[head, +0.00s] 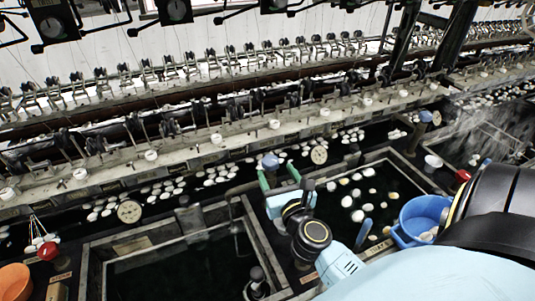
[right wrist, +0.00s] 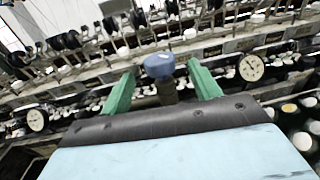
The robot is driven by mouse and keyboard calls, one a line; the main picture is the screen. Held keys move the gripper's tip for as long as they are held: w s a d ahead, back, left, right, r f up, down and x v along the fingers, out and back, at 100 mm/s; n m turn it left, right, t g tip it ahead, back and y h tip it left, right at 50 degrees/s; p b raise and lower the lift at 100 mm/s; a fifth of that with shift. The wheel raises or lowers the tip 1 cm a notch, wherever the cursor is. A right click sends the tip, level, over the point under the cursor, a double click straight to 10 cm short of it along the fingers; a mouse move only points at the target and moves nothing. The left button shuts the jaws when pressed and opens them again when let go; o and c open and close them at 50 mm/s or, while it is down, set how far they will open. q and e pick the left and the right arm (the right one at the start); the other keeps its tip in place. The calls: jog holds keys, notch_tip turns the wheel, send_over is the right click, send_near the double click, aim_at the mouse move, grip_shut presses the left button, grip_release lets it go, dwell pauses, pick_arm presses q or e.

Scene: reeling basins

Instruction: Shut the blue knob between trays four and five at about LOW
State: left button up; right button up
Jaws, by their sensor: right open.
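The blue knob (head: 270,161) stands upright on a dark stem at the rim between two trays, left of a round dial (head: 319,155). My right gripper (head: 279,176) has green fingers and is open at the knob. In the right wrist view the knob (right wrist: 160,66) lies between the two spread green fingertips (right wrist: 162,80), apart from both. The fingers do not grip it. The lower stem is partly hidden by my gripper. My left gripper is not in the head view.
A dark-water tray (head: 90,275) lies left, and a tray with floating cocoons (head: 390,158) lies right. A blue bucket (head: 421,216) stands at right. A red knob (head: 47,251) and an orange bowl (head: 14,282) are at left. Another blue knob (head: 426,116) stands farther right.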

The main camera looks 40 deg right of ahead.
aim_at(268, 157)
jog(key=x, duration=0.6)
jog(key=shift+w, duration=0.1)
jog(key=shift+w+d, duration=0.15)
jog(key=shift+w, duration=0.35)
jog(key=shift+d, duration=0.1)
jog(key=shift+c, duration=0.5)
jog(key=c, duration=0.9)
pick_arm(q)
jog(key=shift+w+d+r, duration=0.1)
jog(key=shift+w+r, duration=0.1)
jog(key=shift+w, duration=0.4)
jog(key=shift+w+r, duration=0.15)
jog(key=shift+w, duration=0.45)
pick_arm(e)
jog(key=shift+o, duration=0.2)
